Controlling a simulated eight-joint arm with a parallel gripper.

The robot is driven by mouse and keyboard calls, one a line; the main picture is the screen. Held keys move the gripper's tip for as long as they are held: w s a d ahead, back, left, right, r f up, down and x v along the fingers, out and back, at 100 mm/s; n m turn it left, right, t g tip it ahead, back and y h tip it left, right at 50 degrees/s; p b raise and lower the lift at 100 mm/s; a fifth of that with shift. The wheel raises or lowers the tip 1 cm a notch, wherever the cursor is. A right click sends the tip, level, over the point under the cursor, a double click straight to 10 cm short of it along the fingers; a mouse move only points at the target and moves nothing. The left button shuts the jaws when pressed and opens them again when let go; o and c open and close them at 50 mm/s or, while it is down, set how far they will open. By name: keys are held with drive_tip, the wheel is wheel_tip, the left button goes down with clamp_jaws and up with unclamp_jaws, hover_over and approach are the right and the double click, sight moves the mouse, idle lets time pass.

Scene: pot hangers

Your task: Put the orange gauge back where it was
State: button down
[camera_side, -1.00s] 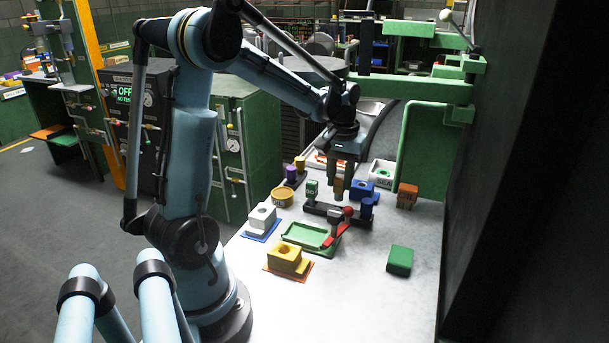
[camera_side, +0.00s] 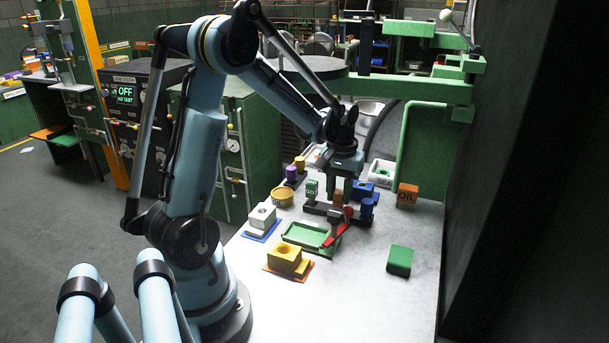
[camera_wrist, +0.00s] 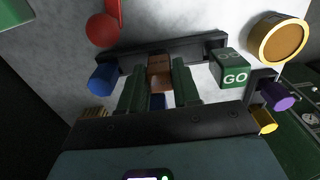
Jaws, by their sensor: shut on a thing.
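The orange gauge is a small brownish-orange block (camera_wrist: 160,66) held between the two green fingers of my gripper (camera_wrist: 160,86) in the wrist view. In the side view the gauge (camera_side: 337,198) shows low under my gripper (camera_side: 347,186), at the middle of a black rack (camera_side: 318,208). The rack bar (camera_wrist: 205,40) lies right by the gauge in the wrist view. I cannot tell whether the gauge touches or sits in the rack. A green GO block (camera_side: 312,188) stands at the rack's left end and a blue cylinder (camera_side: 367,207) at its right.
A red-handled tool (camera_side: 338,232) lies in front of the rack by a green tray (camera_side: 303,236). A white block (camera_side: 262,215), yellow block (camera_side: 285,260), green block (camera_side: 400,259) and orange OIL block (camera_side: 407,194) stand around.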

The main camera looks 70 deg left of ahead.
sight(339, 192)
drive_tip(key=c, duration=0.8)
unclamp_jaws()
wheel_tip(339, 192, up, 13)
drive_tip(key=s+d+f+m+t, duration=0.1)
drive_tip(key=s+d+m+t, duration=0.1)
drive_tip(key=d, duration=0.7)
drive_tip(key=s+d+f+m+t, duration=0.2)
drive_tip(key=s+d+m+t, duration=0.1)
drive_tip(key=d+m+t, duration=0.2)
drive_tip(key=d+m, duration=0.2)
drive_tip(key=d, duration=0.2)
drive_tip(key=shift+s+d+f, duration=0.2)
drive_tip(key=shift+s+f, duration=0.05)
drive_tip(key=shift+s, duration=0.1)
